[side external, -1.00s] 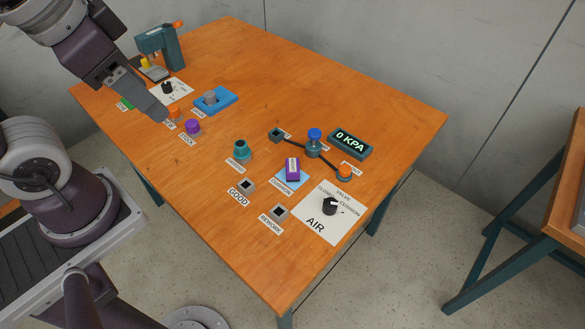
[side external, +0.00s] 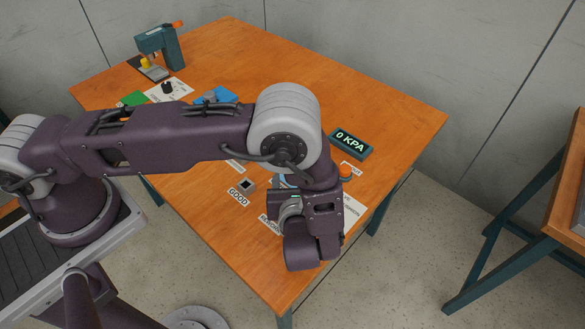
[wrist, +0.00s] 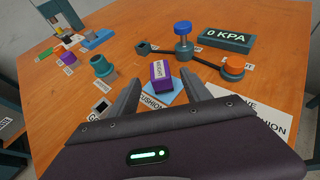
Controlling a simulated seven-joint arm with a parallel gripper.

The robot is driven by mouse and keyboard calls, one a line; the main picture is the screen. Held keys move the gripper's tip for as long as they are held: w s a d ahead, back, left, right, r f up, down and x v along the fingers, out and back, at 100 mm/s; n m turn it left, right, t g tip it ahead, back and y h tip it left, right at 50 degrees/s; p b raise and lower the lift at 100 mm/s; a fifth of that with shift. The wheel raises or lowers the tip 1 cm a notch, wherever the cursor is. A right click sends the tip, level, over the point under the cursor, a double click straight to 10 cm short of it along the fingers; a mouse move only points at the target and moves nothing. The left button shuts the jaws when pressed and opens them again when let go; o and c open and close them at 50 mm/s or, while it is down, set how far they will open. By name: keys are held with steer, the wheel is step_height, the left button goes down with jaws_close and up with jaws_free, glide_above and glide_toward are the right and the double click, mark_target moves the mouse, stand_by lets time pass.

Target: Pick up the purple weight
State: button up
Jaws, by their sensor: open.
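The purple weight (wrist: 161,75) is a small upright block with a white label on top. In the wrist view it stands on a light blue pad (wrist: 178,89) labelled CUSHION. My gripper (wrist: 160,79) is open, with one finger to each side of the weight in the picture. The fingers appear nearer the camera than the weight, and no contact shows. In the side external view my arm hides the weight and the fingertips.
A blue-topped post (wrist: 183,40) stands behind the weight, joined by dark tubes to an orange-topped fitting (wrist: 233,66). A gauge reading 0 KPA (wrist: 226,40) is behind. A teal cylinder (wrist: 103,67) and a dark square socket (wrist: 101,107) are on the left.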

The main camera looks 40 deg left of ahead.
steer(key=x, duration=0.5)
steer(key=shift+w+f, duration=0.1)
steer(key=shift+w, duration=0.05)
steer(key=shift+a, duration=0.1)
jaws_close()
